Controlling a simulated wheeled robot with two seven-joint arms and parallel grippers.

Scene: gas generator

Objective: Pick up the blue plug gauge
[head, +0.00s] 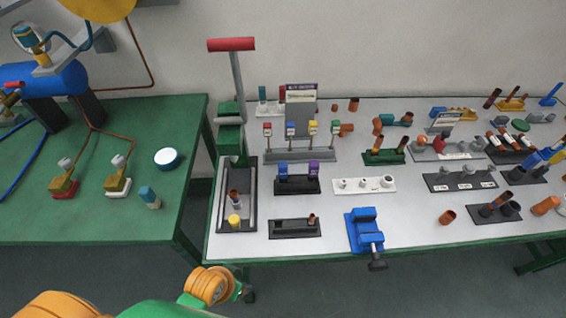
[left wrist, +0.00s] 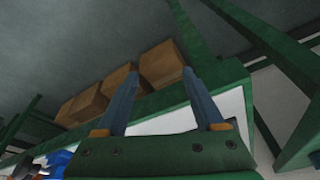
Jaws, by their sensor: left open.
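A slim blue-topped piece (head: 290,130) stands upright in a grey rack (head: 290,155) on the white-topped bench, between red and yellow-topped ones, with a green one at the right end. It may be the blue plug gauge; its size prevents certainty. A blue block (head: 282,168) stands in a black holder in front of that rack, beside a purple one. My left gripper (left wrist: 158,82) is open, with nothing between its fingers. In the head view my left arm's end is low, in front of the bench edge and apart from both blue pieces. My right gripper is not seen.
A blue vise (head: 366,230) sits at the bench's front edge. A green press with a red handle (head: 231,45) rises at the bench's left end. A green table (head: 100,215) stands left, across a narrow gap. Brown boxes (left wrist: 160,65) show in the left wrist view.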

